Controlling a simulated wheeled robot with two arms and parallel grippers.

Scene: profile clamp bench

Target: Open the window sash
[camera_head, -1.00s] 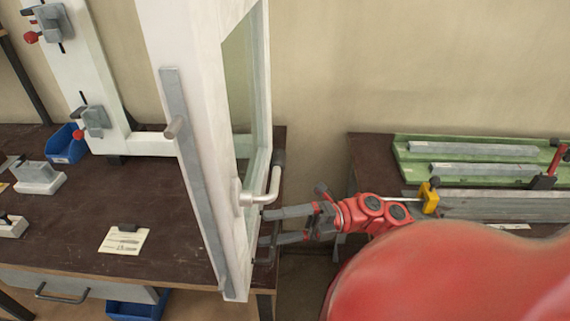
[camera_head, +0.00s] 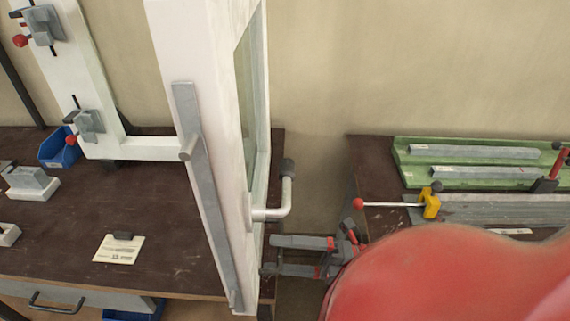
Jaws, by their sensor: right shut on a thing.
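The window sash (camera_head: 192,62) is a tall white frame with a glass pane, seen nearly edge-on and swung out from the white fixed frame (camera_head: 155,150) at left. A grey strip runs down its near edge. Its handle (camera_head: 276,211) is a white lever with a dark tip pointing up. My red arm hides part of the gripper. My left gripper is not in view.
A dark bench (camera_head: 165,240) carries a paper note (camera_head: 118,248), a blue bin (camera_head: 58,149) and small clamp blocks. At right a second bench holds a green tray (camera_head: 410,172) of metal profiles and a yellow clamp (camera_head: 431,204). A gap separates the benches.

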